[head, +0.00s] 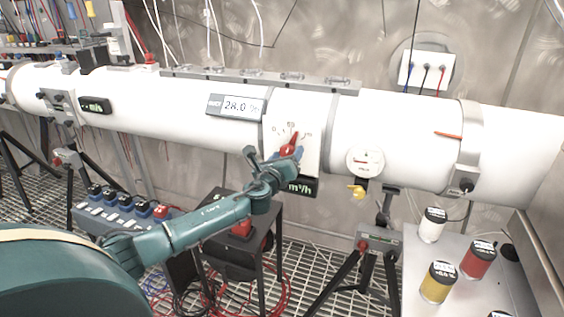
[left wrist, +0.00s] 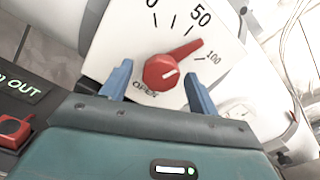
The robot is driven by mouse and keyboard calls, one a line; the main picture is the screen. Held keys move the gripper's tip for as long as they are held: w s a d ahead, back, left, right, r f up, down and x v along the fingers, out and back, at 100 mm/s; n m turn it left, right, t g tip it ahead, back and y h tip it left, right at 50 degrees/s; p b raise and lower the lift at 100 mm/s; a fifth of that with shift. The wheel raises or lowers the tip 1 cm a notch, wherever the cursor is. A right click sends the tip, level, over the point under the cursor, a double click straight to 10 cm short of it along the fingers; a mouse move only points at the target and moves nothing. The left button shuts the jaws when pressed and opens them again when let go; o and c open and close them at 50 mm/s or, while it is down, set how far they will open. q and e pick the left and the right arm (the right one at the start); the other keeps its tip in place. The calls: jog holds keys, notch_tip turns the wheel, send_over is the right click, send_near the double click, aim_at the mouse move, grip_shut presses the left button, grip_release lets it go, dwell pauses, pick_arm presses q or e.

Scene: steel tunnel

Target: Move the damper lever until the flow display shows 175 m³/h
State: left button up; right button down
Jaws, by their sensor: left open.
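The red damper lever (head: 289,145) sits on a white scale plate (head: 310,152) on the front of the large white duct. In the left wrist view the lever's round hub (left wrist: 160,72) carries a pointer (left wrist: 188,48) aimed up and right, between the 50 and 100 marks. My left gripper (head: 288,156) is open, with its blue fingers on either side of the hub, as the left wrist view also shows (left wrist: 158,78). I cannot tell whether they touch it. A black display (head: 301,187) marked m³/h sits below the plate; my arm hides its digits. My right gripper is out of view.
A white display (head: 237,105) reading about 28.0 and a small black display (head: 95,105) are on the duct. A round gauge (head: 365,161) is to the right. Tripod stands and a dark box (head: 240,250) stand below. Paint jars (head: 439,282) stand on a grey table at right.

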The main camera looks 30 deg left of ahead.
pick_arm(q)
jog(key=v, duration=1.3)
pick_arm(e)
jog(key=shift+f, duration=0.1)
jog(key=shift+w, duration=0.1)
pick_arm(q)
jog(key=s+d+f+n+g+h+p, duration=0.1)
jog(key=s+d+f+n+g+h, duration=0.1)
jog(key=s+d+f+n, duration=0.4)
jog(key=s+d+f+n+g+h+p, duration=0.1)
jog(key=s+d+f+n+g+h, duration=0.25)
jog(key=d+f, duration=0.35)
jog(key=s+d+f+n+g+h+p, duration=0.1)
jog(key=s+d+f+n+h+p, duration=0.1)
jog(key=s+d+f+n, duration=0.3)
jog(key=s+d+n, duration=0.4)
jog(key=s+n, duration=0.4)
jog(key=n, duration=0.2)
jog(key=shift+d+f+n, duration=0.25)
jog(key=shift+d+n, duration=0.1)
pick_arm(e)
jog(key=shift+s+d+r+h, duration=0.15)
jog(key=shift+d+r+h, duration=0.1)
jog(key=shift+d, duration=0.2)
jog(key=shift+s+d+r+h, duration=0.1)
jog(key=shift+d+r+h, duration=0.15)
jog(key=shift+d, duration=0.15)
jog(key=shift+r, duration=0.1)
